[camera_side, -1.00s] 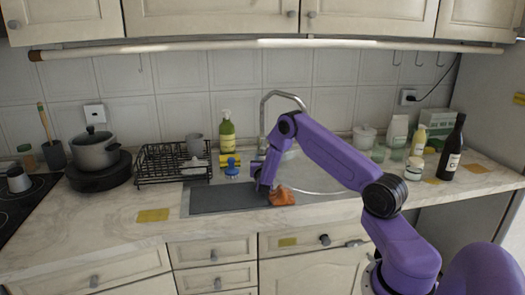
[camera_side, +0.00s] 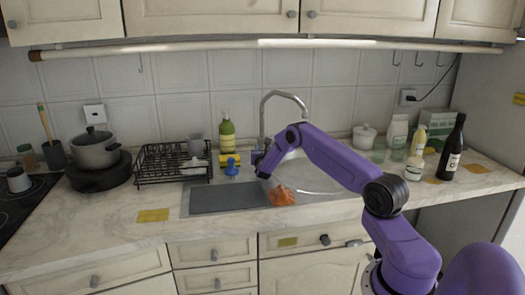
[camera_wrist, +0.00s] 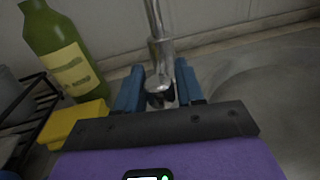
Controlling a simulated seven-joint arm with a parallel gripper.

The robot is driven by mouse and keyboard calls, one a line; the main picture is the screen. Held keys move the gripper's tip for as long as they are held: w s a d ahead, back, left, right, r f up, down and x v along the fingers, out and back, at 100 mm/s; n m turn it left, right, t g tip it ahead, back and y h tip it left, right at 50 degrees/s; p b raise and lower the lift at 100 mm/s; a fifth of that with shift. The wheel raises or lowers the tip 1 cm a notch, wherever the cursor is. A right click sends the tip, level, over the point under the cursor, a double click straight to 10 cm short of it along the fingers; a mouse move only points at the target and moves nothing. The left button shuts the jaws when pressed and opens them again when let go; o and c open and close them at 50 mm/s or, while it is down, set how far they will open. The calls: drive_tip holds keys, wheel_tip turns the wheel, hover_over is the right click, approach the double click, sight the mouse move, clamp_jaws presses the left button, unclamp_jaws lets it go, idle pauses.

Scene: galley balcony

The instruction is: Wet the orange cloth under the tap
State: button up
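The orange cloth (camera_side: 281,195) lies crumpled at the sink, right of the grey drainer panel, in the side view. It is out of the wrist view. The chrome tap (camera_side: 264,112) stands behind it with its curved spout; no water stream is visible. In the wrist view the tap's pipe (camera_wrist: 154,22) rises ahead of my gripper (camera_wrist: 158,90). My gripper's two blue fingers are apart, with the tap's base and a small dark part showing between them. I cannot tell whether they touch it. In the side view my gripper (camera_side: 262,168) is behind the cloth, near the tap's foot.
A black dish rack (camera_side: 160,168) is further left. Jars and a dark bottle (camera_side: 452,150) stand right. The front counter (camera_side: 110,215) is mostly clear.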

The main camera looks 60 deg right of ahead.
clamp_jaws()
drive_tip(key=shift+w+d+r+g+y, duration=0.15)
drive_tip(key=shift+r+g+y, duration=0.35)
drive_tip(key=shift+r+y, duration=0.25)
unclamp_jaws()
drive_tip(key=v, duration=1.7)
drive_tip(key=shift+a, duration=0.25)
